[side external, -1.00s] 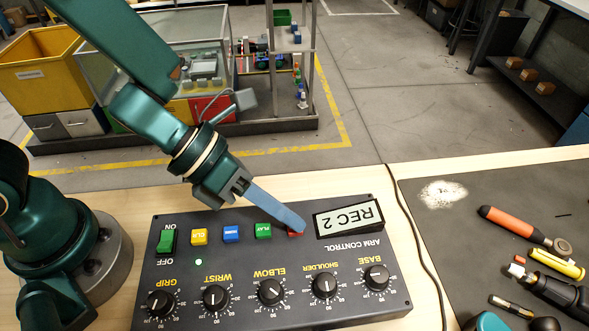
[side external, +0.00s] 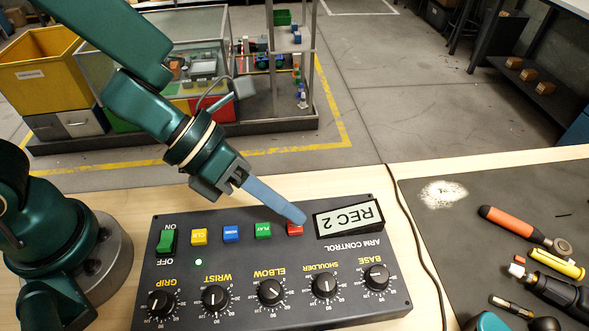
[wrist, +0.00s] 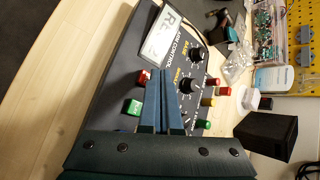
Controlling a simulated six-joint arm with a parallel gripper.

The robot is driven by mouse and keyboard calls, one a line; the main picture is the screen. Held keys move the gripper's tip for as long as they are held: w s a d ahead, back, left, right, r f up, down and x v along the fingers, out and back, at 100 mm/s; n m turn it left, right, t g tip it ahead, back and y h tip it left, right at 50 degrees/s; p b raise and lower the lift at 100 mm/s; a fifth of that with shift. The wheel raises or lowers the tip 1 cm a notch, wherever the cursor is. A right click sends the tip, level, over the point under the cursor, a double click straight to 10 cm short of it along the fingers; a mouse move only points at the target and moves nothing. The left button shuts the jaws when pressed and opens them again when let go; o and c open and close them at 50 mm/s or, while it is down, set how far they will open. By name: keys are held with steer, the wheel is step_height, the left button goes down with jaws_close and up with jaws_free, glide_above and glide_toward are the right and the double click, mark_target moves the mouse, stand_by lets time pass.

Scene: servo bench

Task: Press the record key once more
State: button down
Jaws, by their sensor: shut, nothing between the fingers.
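The red key (side external: 294,230), which I take as the record key, is at the right end of the key row on the arm control box (side external: 200,310). The box's display (side external: 350,218) reads "REC 2", upside down in the side view. My gripper (side external: 302,220) is shut and empty, its blue fingers together. The tips are at the upper edge of the red key, and most of its face shows; I cannot tell whether they touch. In the wrist view the red key (wrist: 143,76) shows just left of the fingers (wrist: 161,80).
The green PLAY key (side external: 263,230), blue key (side external: 232,233) and yellow CLR key (side external: 199,236) stand left of the red key. Several knobs line the near side. A black cable runs right of the box. Tools lie on the dark mat (side external: 440,240).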

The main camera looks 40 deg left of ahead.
mark_target(286, 228)
step_height(286, 228, up, 5)
stand_by(0.8)
stand_by(0.4)
steer(key=w+a+r+n+t+y, duration=0.1)
steer(key=w+a+r+n+t, duration=0.55)
steer(key=r+n, duration=0.2)
steer(key=a+r+n+t+y, duration=0.3)
steer(key=a+n+y, duration=0.4)
steer(key=a+n, duration=0.5)
steer(key=s+a+f+n+g+y, duration=0.3)
steer(key=s+n, duration=0.3)
steer(key=n, duration=0.6)
steer(key=s+d+f+n+g+h, duration=0.2)
steer(key=s+d+f+n+g, duration=0.2)
steer(key=s+n, duration=0.3)
steer(key=shift+f+g+h, duration=0.4)
steer(key=shift+g, duration=0.05)
